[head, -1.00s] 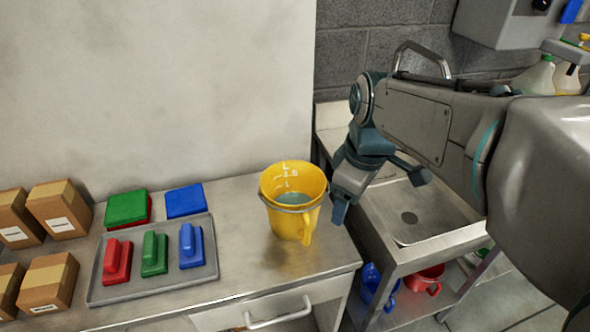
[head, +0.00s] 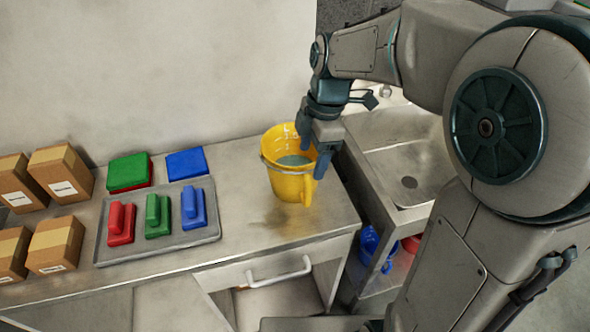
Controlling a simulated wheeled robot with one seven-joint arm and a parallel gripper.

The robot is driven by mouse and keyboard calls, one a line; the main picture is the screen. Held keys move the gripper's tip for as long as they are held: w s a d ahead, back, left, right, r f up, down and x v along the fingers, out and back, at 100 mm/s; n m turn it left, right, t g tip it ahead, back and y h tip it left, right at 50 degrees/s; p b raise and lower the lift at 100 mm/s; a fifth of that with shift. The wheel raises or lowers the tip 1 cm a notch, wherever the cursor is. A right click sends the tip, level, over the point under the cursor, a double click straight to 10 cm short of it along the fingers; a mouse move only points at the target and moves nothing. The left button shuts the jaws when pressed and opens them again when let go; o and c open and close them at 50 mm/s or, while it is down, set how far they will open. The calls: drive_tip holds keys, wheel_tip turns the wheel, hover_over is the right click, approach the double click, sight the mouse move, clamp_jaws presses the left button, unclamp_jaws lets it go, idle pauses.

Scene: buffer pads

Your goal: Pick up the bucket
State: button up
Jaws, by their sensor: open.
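A yellow bucket (head: 287,183) stands upright on the metal counter, near its right end. It has a grey rim band, a handle facing front right, and bluish liquid inside. My gripper (head: 313,158) is open and points down at the right side of the bucket. In the picture its fingers overlap the bucket's right rim, just above the handle. I cannot tell whether they touch it or whether one finger is inside the rim.
A grey tray (head: 158,239) with red, green and blue handled pads lies left on the counter (head: 250,222). Green and blue pads (head: 186,163) lie behind it. Cardboard boxes (head: 60,173) stand far left. A sink (head: 408,183) is at the right, with a blue bucket (head: 371,246) below.

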sight(308, 174)
drive_tip(key=shift+s+a+f+p, duration=0.1)
drive_tip(key=shift+a+f, duration=0.05)
drive_tip(key=shift+f, duration=0.9)
drive_tip(key=shift+s+a+f+p, duration=0.15)
drive_tip(key=shift+f, duration=0.9)
drive_tip(key=shift+s+a+f+p, duration=0.1)
drive_tip(key=shift+a+f, duration=0.05)
drive_tip(key=shift+f, duration=0.9)
drive_tip(key=shift+c, duration=0.3)
drive_tip(key=shift+r, duration=0.1)
clamp_jaws()
